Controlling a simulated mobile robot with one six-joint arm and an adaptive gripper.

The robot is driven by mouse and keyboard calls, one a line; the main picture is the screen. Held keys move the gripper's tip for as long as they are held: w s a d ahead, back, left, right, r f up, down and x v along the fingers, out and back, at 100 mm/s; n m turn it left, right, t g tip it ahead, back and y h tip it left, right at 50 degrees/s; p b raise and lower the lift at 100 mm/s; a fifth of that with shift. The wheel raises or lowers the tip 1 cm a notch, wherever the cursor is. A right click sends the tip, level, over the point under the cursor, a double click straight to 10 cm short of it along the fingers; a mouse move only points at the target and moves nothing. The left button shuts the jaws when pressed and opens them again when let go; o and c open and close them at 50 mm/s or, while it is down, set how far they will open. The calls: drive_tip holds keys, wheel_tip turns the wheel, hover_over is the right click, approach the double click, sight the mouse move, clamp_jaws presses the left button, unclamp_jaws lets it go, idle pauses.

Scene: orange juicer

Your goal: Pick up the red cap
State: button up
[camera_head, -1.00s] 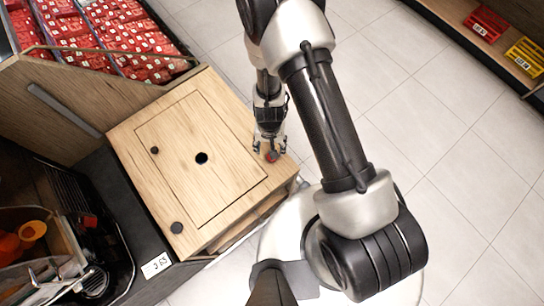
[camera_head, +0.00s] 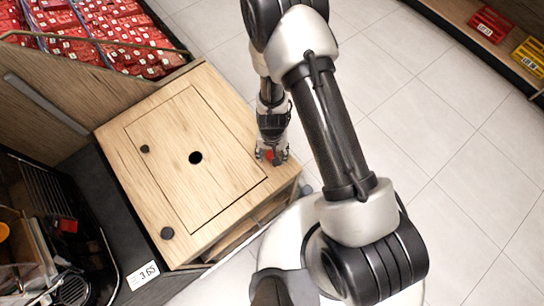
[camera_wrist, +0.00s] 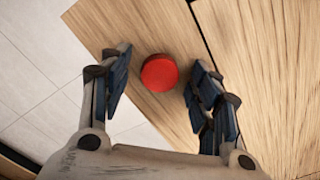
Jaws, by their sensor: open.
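The red cap (camera_wrist: 159,73) is a small round disc on the wooden cabinet top, near its right edge. In the wrist view it lies between the two open fingers of my gripper (camera_wrist: 160,84), with a gap on each side, a little closer to the left finger. In the head view my gripper (camera_head: 271,156) points down at the right edge of the cabinet top. A bit of red cap (camera_head: 269,155) shows between the fingers there; the rest is hidden by them. My gripper is open and empty.
The wooden cabinet top (camera_head: 222,180) has a panel seam, a dark round hole and two dark knobs. Bins of red packets (camera_head: 110,35) stand at the back left. A price tag (camera_head: 142,275) is at the front. Tiled floor lies right of the cabinet.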

drive_tip(key=shift+r, duration=0.1)
drive_tip(key=shift+c, duration=0.3)
drive_tip(key=c, duration=0.7)
drive_tip(key=shift+r, duration=0.1)
